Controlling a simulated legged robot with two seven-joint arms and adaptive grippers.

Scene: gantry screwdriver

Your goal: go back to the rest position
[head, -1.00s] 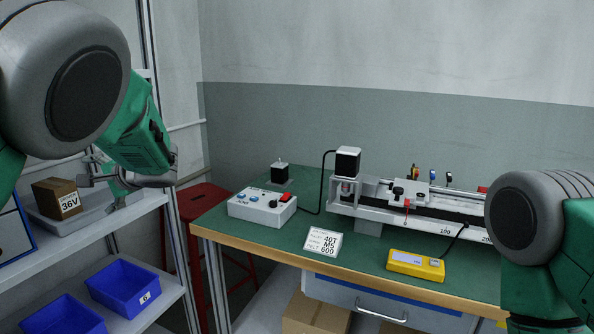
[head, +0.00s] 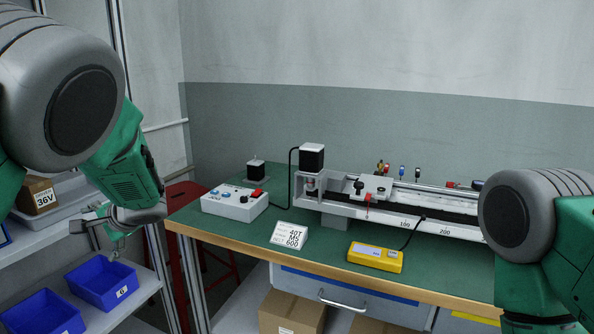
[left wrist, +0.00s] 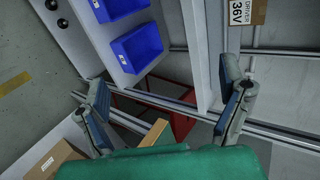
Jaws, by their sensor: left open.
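My left gripper (head: 97,222) hangs at the left of the head view, in front of the shelf rack and just above a blue bin. It is open and empty. In the left wrist view its two fingers (left wrist: 165,103) are spread wide with nothing between them. My right arm shows at the right edge of the head view, but its gripper is out of the picture.
Blue bins (head: 101,284) stand on the lower shelf; a 36V box (head: 38,196) sits on the upper shelf. The green bench (head: 222,233) holds a control box (head: 234,203), a sign (head: 289,236), a yellow meter (head: 375,257) and a linear rail unit (head: 441,212). A red stool (head: 184,192) stands between.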

